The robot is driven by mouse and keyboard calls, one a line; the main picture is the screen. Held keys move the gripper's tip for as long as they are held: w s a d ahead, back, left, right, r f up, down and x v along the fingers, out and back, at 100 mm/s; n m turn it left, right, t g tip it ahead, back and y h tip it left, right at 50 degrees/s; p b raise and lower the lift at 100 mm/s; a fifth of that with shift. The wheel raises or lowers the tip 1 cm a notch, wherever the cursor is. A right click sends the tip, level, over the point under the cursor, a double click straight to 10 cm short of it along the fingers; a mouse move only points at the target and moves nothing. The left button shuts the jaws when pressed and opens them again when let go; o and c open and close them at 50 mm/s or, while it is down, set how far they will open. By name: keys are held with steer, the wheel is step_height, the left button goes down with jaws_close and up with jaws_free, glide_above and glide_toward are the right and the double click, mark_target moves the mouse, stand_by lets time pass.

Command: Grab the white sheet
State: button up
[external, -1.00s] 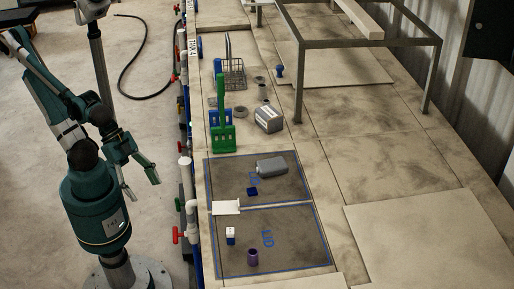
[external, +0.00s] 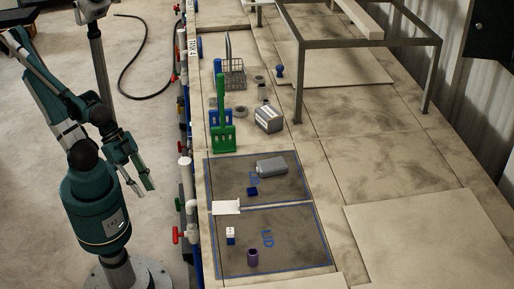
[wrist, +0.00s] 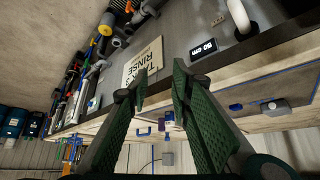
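The white sheet (external: 226,207) lies flat at the left edge of the dark lid panels, near the seam between them, in the external view. I cannot make it out for sure in the wrist view. My gripper (external: 146,187) hangs over the floor to the left of the bench, apart from the sheet. In the wrist view my gripper (wrist: 160,80) has its two green fingers spread, with nothing between them.
A grey bottle-like object (external: 271,166), a dark blue block (external: 252,191), a white-and-blue block (external: 231,236) and a purple cup (external: 253,257) sit on the panels. Green rack (external: 223,140) stands behind. Pipes with red valve handles (external: 178,235) line the bench's left side.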

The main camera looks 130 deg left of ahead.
steer(key=shift+r, duration=0.1)
stand_by(0.3)
steer(key=w+a+r+m+g+h+p, duration=0.1)
steer(key=w+a+r+m+g+p, duration=0.2)
steer(key=w, duration=0.5)
steer(key=w+a+r+m+p, duration=0.2)
steer(key=w+a+r+p, duration=0.2)
steer(key=w+a, duration=0.3)
steer(key=w+a+f+m+g+h+p, duration=0.1)
steer(key=w+a+m+p, duration=0.4)
steer(key=w+a, duration=0.6)
steer(key=shift+w+a+f+h, duration=0.15)
steer(key=shift+w+f+h, duration=0.35)
steer(key=shift+f+h, duration=0.5)
steer(key=shift+f+y, duration=0.15)
steer(key=shift+y, duration=0.15)
steer(key=shift+x, duration=1.3)
steer(key=shift+f, duration=0.15)
